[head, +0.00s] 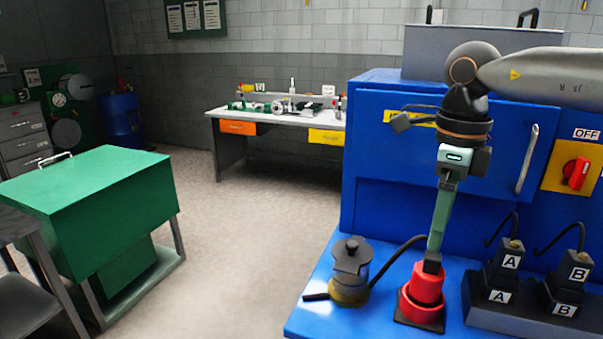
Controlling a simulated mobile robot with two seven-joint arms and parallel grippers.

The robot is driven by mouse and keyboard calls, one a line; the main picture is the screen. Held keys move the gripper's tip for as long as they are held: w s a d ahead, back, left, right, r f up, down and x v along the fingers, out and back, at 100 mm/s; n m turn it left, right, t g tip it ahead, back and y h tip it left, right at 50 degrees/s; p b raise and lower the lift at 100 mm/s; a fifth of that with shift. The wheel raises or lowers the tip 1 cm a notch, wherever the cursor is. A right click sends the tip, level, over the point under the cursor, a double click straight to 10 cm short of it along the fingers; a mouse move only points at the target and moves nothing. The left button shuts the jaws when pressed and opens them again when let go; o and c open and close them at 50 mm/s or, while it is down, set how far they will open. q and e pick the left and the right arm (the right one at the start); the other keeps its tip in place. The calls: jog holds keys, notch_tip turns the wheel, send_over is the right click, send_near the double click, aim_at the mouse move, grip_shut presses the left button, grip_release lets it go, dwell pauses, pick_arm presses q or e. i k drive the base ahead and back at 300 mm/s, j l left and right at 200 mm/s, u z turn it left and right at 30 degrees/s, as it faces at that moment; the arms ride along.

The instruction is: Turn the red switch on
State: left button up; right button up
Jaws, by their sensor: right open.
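The red switch (577,172) is a rotary knob on a yellow plate (552,178) at the right edge, on the front of the blue machine. Its handle stands nearly upright, slightly tilted, below a white label (586,134) reading OFF. My right gripper (433,262) points down at the top of a red plug (427,284), left of and below the switch. It is open; I cannot tell whether the fingers touch the plug. The plug stands in a red socket (420,311). My left gripper is not in view.
Black connectors A (504,261) and B (574,267) stand in a dark block to the right. A moka pot (350,270) stands left of the red socket, a black cable beside it. The blue machine (375,150) rises behind. A green cabinet (100,200) stands far left.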

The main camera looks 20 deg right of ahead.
aim_at(575, 171)
jog(key=k+j, duration=0.75)
jog(key=j, duration=0.2)
